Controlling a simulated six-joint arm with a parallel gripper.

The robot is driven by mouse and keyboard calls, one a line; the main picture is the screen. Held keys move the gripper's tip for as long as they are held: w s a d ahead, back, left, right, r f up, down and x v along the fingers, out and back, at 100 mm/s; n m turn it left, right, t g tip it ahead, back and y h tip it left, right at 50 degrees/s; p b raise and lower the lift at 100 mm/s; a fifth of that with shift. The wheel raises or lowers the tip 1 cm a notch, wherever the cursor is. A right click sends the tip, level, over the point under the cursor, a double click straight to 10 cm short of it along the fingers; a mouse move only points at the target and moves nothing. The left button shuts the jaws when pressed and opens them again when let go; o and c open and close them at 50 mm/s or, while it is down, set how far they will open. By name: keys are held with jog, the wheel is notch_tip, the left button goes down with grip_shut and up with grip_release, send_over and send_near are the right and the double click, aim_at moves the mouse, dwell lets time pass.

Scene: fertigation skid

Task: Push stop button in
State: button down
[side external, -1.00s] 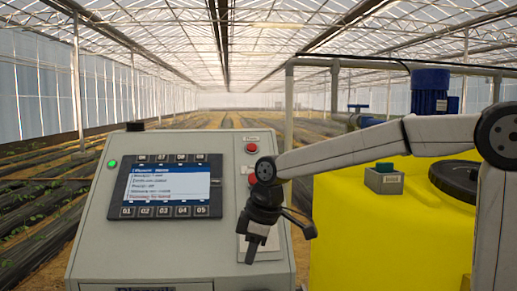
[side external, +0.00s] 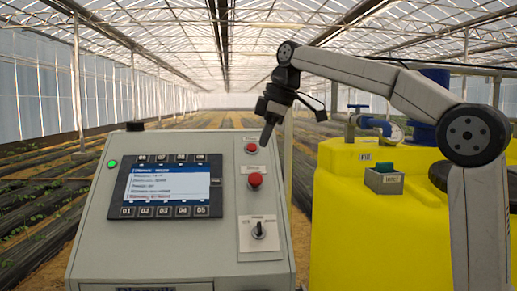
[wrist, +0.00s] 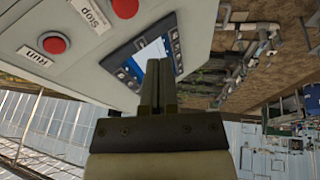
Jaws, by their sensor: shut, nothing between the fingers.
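The stop button (side external: 255,181) is the lower of two red buttons on the right side of the grey control panel (side external: 100,240). In the wrist view the stop button (wrist: 125,7), with its Stop label (wrist: 90,14), is at the top edge, partly cut off. My gripper (side external: 266,137) is shut and empty, tilted down, in line with the top right of the panel and above the stop button in the picture. In the wrist view my gripper (wrist: 158,84) points toward the display side of the panel. No contact with the button shows.
A second red button (wrist: 55,45), labelled Run, sits above the stop button. A selector knob (side external: 258,230) is below it. The display (side external: 170,187) is to the left. A yellow tank (side external: 370,240) with a small green-button box (side external: 384,181) stands to the right.

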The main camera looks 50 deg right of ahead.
jog(key=shift+s+d+r, duration=0.2)
jog(key=shift+d+r, duration=0.1)
jog(key=shift+r, duration=0.35)
jog(key=shift+s+d+r, duration=0.15)
jog(key=shift+d+r, duration=0.15)
jog(key=shift+r, duration=0.4)
jog(key=shift+s+d+r, duration=0.2)
jog(key=shift+d+r, duration=0.1)
jog(key=shift+r, duration=0.35)
jog(key=shift+f, duration=0.15)
send_over(254, 179)
jog(key=s+a, duration=0.2)
jog(key=s, duration=0.1)
notch_tip(254, 179, down, 9)
jog(key=shift+w+d+f, duration=0.35)
jog(key=shift+d+f, duration=0.1)
jog(key=shift+f, duration=0.15)
jog(key=shift+w+d+f, duration=0.3)
jog(key=shift+d+f, duration=0.1)
jog(key=shift+f, duration=0.15)
jog(key=shift+w+d+f, duration=0.2)
jog(key=shift+d+f, duration=0.05)
jog(key=shift+f, duration=0.05)
